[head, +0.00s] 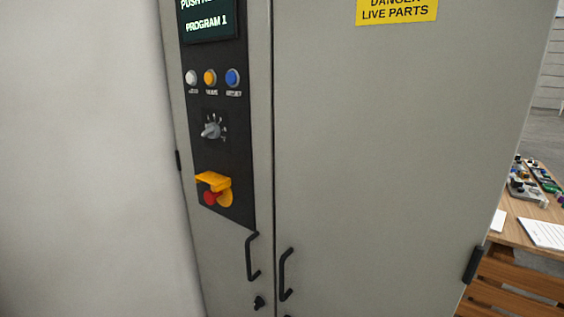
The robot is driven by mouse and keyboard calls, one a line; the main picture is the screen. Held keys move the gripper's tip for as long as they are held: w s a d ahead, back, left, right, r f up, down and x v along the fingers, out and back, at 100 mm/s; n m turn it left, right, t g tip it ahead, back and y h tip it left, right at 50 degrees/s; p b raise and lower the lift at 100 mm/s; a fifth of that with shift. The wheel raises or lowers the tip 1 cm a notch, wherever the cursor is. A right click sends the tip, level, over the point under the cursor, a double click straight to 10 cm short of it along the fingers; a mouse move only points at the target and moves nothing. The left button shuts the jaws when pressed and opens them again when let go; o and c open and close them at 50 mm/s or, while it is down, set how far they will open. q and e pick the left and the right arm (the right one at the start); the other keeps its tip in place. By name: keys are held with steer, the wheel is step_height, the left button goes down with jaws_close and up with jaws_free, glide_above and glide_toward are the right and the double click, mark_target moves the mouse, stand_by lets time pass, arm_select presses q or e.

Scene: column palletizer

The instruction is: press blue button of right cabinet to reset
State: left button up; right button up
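The blue button (232,77) is the right-hand one in a row of three on the black control panel (237,155) of the grey cabinet (400,150). A white button (191,78) and an orange button (210,77) sit to its left. Neither of my grippers shows in the head view.
Below the buttons are a rotary knob (211,130) and a red emergency stop (211,198) with a yellow guard. Black door handles (252,257) (287,274) stick out lower down. A wooden table (515,233) with small parts stands at right; a pale wall (85,160) fills the left.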

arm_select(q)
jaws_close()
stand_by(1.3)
